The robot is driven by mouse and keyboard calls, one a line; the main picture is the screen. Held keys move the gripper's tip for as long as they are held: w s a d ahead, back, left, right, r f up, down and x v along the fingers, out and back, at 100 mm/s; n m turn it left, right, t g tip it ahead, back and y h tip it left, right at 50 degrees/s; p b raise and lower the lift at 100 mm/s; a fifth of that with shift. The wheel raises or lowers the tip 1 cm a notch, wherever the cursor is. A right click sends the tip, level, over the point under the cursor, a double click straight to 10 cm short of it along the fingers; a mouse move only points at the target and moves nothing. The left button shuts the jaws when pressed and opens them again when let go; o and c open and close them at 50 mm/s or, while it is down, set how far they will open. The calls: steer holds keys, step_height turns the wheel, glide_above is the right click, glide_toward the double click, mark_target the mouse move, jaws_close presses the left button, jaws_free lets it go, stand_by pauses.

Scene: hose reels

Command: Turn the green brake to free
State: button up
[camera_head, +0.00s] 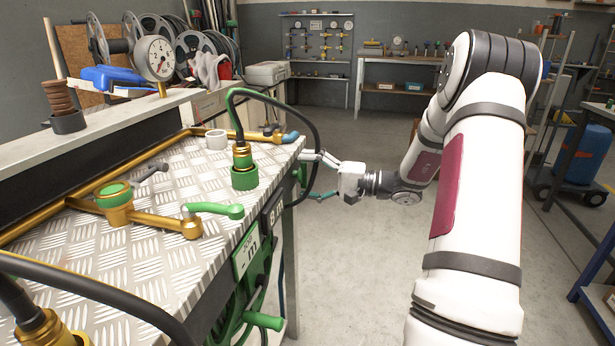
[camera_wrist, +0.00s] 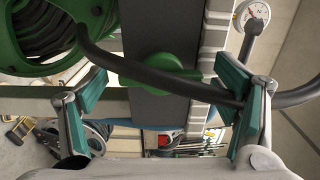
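In the wrist view a green knob with a wing-like grip (camera_wrist: 165,75), which looks like the green brake, sits on a dark grey panel (camera_wrist: 158,30). My gripper (camera_wrist: 165,105) has its teal-padded fingers wide apart, one on each side of the knob, with nothing held. In the wrist view a black hose (camera_wrist: 140,72) crosses in front of the knob and passes the right finger; whether it touches cannot be told. In the head view my gripper (camera_head: 318,176) is open beside the bench's right side. The brake is not clear there.
A green reel (camera_wrist: 45,35) is at the wrist view's upper left. On the bench top (camera_head: 75,250) are a green lever (camera_head: 213,210) and a hose fitting (camera_head: 243,165). A green crank handle (camera_head: 263,320) sticks out from the bench side. The floor (camera_head: 345,270) right of the bench is clear.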

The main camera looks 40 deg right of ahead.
steer(key=v, duration=1.2)
steer(key=shift+d, duration=0.1)
stand_by(0.4)
